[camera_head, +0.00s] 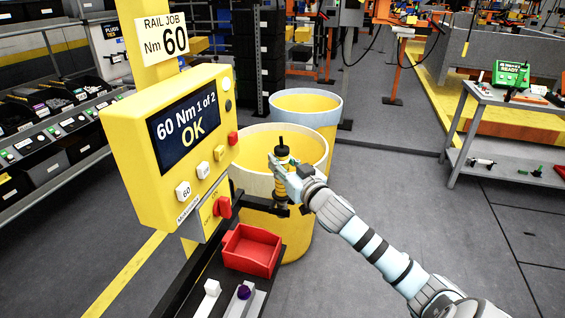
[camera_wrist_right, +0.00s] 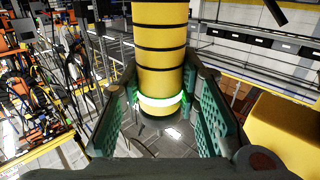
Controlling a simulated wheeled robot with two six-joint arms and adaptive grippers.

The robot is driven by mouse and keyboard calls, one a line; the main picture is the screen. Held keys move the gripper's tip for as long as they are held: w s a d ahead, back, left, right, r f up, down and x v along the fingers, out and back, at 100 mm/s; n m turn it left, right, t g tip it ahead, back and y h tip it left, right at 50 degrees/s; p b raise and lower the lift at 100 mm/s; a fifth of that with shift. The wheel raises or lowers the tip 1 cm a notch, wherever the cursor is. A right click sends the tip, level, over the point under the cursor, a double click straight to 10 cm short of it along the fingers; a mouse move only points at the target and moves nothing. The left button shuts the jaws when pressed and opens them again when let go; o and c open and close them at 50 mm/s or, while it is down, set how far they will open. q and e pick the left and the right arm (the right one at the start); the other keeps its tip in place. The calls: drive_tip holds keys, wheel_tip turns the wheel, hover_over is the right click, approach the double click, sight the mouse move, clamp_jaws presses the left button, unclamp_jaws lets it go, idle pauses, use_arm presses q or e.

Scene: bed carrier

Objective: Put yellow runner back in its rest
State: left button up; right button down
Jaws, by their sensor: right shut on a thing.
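The yellow runner (camera_head: 281,185) is an upright yellow cylinder with dark bands and a black top. My right gripper (camera_head: 284,168) is shut around it, over the rim of a yellow-lined bin. In the right wrist view the runner (camera_wrist_right: 160,60) stands between the green-padded fingers of my right gripper (camera_wrist_right: 160,112), with a glowing green ring near its lower end. A dark bracket arm (camera_head: 262,204), possibly the rest, reaches from the yellow control post to the runner's lower part. I cannot tell whether the runner is seated in it. My left gripper is not in view.
The yellow control box (camera_head: 150,180) reads "60 Nm 1 of 2 OK". A red tray (camera_head: 252,250) sits below the bracket. Two bins with yellow insides (camera_head: 300,143) (camera_head: 308,101) stand behind. A grey cart (camera_head: 505,110) is at the right. Floor between is clear.

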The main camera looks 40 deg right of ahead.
drive_tip(key=shift+f+b, duration=0.8)
drive_tip(key=shift+f, duration=0.3)
drive_tip(key=c, duration=1.1)
unclamp_jaws()
drive_tip(key=shift+s, duration=0.1)
drive_tip(key=shift+f, duration=0.1)
drive_tip(key=s, duration=0.4)
drive_tip(key=s+a, duration=0.1)
drive_tip(key=s, duration=0.2)
drive_tip(key=s+a, duration=0.1)
drive_tip(key=s, duration=0.3)
drive_tip(key=shift+s+a, duration=0.15)
drive_tip(key=shift+s, duration=0.2)
